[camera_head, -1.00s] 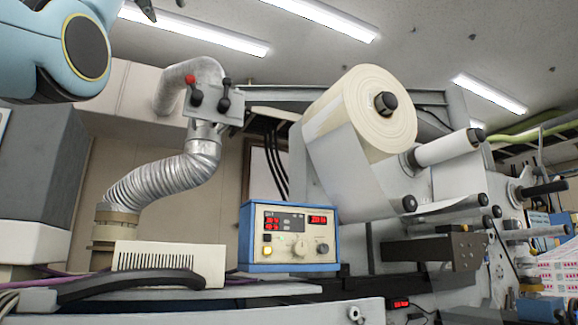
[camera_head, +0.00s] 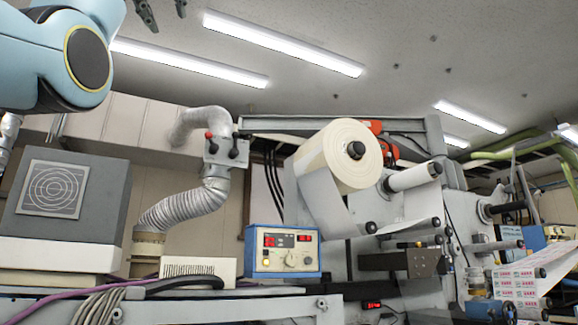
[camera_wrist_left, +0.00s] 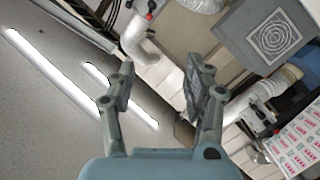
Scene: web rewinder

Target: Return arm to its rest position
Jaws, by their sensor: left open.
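My left arm, light blue with a dark round joint cap, fills the upper left of the head view. My left gripper (camera_head: 162,9) shows only as dark fingertips at the top edge there, high above the machine, with the rest cut off. In the left wrist view the two grey fingers of my left gripper (camera_wrist_left: 160,82) stand apart with nothing between them. They touch nothing that I can see. My right gripper is in neither view.
A grey box with a round grille (camera_head: 55,189) stands at left, beside a silver duct hose (camera_head: 180,208). A blue control box (camera_head: 283,251) sits centrally. The rewinder's white roll (camera_head: 325,165) and printed web (camera_head: 518,283) are to the right. Ceiling lights (camera_head: 190,63) are overhead.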

